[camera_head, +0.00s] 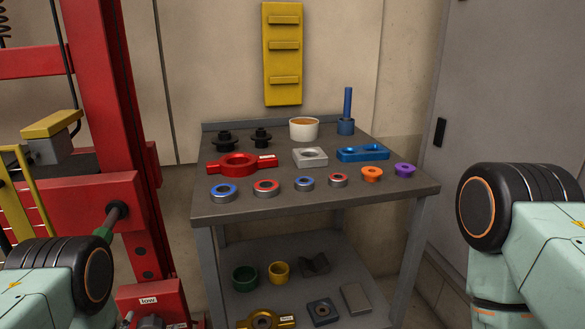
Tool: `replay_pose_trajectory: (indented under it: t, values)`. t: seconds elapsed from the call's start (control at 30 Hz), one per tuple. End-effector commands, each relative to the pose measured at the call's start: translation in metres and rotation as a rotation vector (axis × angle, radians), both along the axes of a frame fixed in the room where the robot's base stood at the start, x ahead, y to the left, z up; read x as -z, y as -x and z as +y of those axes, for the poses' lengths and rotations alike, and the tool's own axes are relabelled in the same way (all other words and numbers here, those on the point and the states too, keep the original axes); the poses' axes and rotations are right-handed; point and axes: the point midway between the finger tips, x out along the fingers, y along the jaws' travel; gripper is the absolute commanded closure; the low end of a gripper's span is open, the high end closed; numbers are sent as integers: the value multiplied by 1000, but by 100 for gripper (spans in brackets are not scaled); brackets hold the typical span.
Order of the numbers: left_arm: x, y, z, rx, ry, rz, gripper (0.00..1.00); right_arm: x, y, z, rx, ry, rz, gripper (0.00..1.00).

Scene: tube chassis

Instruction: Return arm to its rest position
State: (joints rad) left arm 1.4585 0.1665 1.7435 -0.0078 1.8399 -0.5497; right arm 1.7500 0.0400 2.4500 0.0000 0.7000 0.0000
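Part of my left arm (60,285) shows at the bottom left, with a black joint and pale green links. Part of my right arm (515,225) shows at the right edge, also with a black joint and pale green links. Neither gripper is in view, so I cannot see whether they are open or shut or what they hold.
A grey two-level table (400,200) stands ahead, carrying rings, bushings, a red bracket (240,164), a blue link (362,153) and a white cup (304,130). Its lower shelf holds more parts. A red machine frame (100,80) stands left, a grey cabinet (500,100) right.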

Motion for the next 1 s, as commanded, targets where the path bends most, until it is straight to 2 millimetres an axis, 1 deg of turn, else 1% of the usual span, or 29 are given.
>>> replay_pose_trajectory:
  t: [0.03,0.27,0.73,1.0]
  values:
    - [3,0,0,0,31,-7,16,6,0,0,0,0,0,48]
    - [1,0,0,0,134,-31,16,14,0,0,0,0,0,48]
    - [0,0,0,1,152,-34,16,14,0,0,0,0,0,48]
    - [1,3,-3,6,167,-16,16,13,-6,0,0,1,-8,48]
